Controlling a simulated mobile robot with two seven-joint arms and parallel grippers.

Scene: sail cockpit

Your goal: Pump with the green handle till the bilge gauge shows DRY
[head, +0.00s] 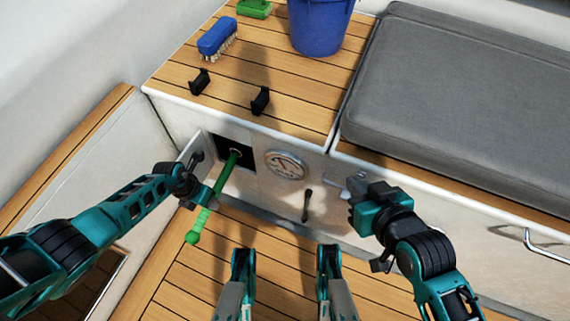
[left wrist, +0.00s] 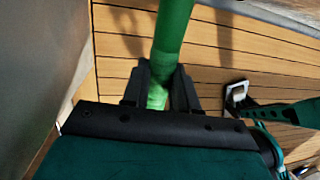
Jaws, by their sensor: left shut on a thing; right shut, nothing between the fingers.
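The green pump handle (head: 224,178) sticks out of a dark square opening (head: 231,149) in the white locker front and slants down toward me, with a knob at its lower end. My left gripper (head: 207,192) is shut on the handle around its middle. The left wrist view shows the green bar (left wrist: 174,32) between the two black fingers (left wrist: 160,88). The round bilge gauge (head: 286,164) is right of the opening. Its face is too small to read. My right gripper (head: 352,188) is shut and empty, in front of the locker right of the gauge.
A hinged white flap (head: 192,147) stands open left of the opening. A small black lever (head: 307,204) hangs below the gauge. On the wooden top are two black clips (head: 260,100), a blue brush (head: 217,37) and a blue bucket (head: 319,25). A grey cushion (head: 455,95) lies right.

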